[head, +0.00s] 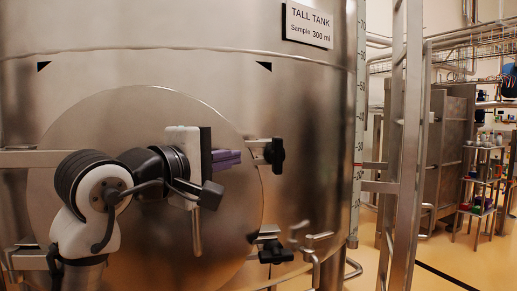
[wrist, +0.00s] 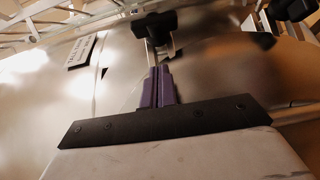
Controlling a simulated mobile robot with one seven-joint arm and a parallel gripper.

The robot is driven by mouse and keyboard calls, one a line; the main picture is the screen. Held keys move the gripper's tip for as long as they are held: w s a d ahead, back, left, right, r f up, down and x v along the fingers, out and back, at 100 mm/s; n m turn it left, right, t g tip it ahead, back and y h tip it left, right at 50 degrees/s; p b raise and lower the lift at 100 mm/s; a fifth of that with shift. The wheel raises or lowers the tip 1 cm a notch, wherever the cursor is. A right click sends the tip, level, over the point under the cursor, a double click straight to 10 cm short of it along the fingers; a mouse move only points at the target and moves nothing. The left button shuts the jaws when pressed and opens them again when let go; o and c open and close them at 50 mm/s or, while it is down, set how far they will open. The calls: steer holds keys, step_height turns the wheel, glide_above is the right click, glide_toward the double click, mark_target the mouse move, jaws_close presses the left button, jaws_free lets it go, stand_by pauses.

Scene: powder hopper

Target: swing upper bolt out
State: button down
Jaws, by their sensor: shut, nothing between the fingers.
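The upper bolt (head: 276,155) has a black knob and a metal shank in a bracket at the right edge of the round steel hatch (head: 110,112). In the wrist view its black knob (wrist: 154,24) is at the top middle, just beyond my fingertips. My gripper (head: 238,157) has purple fingers, shut together and empty, pointing right at the bolt from its left. In the wrist view the fingertips (wrist: 160,70) lie close to the bolt's shank and bracket. I cannot tell whether they touch. The bolt appears seated in its bracket.
A lower bolt (head: 275,252) with a black knob sits below at the hatch's edge; a dark knob (wrist: 293,8) shows at the wrist view's top right. A bent handle (head: 310,238) sticks out nearby. A ladder (head: 408,150) stands right of the tank (head: 310,110). Floor beyond is open.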

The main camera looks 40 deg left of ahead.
mark_target(271, 153)
steer(key=w, duration=0.2)
steer(key=w+d+p, duration=0.1)
steer(key=w, duration=0.1)
steer(key=shift+d+r, duration=0.1)
steer(key=shift+d, duration=0.1)
steer(key=shift+w+d, duration=0.45)
steer(key=shift+w, duration=0.1)
